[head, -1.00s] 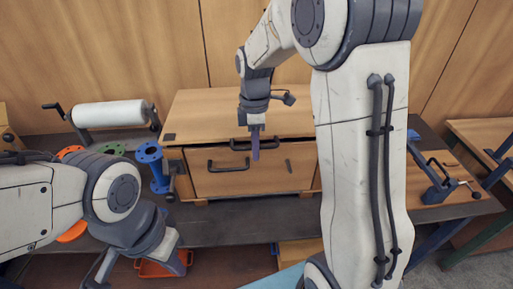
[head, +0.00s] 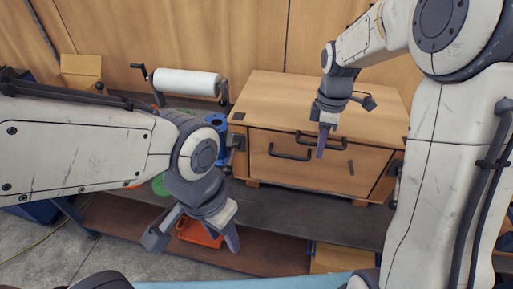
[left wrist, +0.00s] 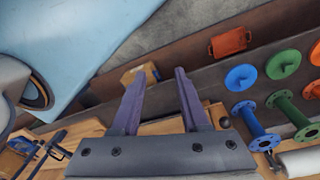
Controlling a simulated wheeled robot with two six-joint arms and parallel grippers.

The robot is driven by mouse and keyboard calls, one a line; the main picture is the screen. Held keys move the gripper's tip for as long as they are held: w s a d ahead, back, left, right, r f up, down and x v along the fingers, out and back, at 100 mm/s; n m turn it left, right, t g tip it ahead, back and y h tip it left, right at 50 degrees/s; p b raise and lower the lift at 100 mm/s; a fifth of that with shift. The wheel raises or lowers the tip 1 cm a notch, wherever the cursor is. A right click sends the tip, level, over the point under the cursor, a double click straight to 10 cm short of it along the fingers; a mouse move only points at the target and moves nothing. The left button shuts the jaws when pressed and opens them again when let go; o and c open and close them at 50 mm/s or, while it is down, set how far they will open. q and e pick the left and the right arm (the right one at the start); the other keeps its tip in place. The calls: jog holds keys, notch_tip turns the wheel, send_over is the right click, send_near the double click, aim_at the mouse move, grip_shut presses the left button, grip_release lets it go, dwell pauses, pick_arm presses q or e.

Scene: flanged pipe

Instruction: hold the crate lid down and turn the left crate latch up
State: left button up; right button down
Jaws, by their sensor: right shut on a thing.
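The wooden crate (head: 335,170) stands on the dark bench in the head view, its lid (head: 320,100) lying flat on top. My right gripper (head: 321,150) points down at the lid's front edge and is shut on the dark lid handle (head: 306,135). The left crate latch (head: 237,141) is a small dark part at the crate's left side; its exact angle is too small to tell. My left gripper (head: 194,238) is open and empty, in front of the bench edge, left of and below the crate. Its two spread fingers show in the left wrist view (left wrist: 158,85).
A blue flanged pipe (head: 217,125) stands close left of the latch. A white roll (head: 187,82) on a holder is behind it. An orange tray (head: 200,233) lies low, behind my left gripper. Blue and green flanged parts show in the left wrist view (left wrist: 256,128).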

pick_arm(q)
jog(key=w+d+r+n, duration=0.15)
jog(key=w+r, duration=0.25)
jog(key=w, duration=1.1)
jog(key=n+h, duration=0.1)
jog(key=n, duration=0.1)
send_near(231, 159)
jog(key=shift+g, duration=0.3)
jog(key=f, duration=0.5)
jog(key=d+f, duration=0.1)
jog(key=f, duration=0.1)
jog(key=shift+f, duration=0.4)
grip_shut()
jog(key=shift+d, duration=0.15)
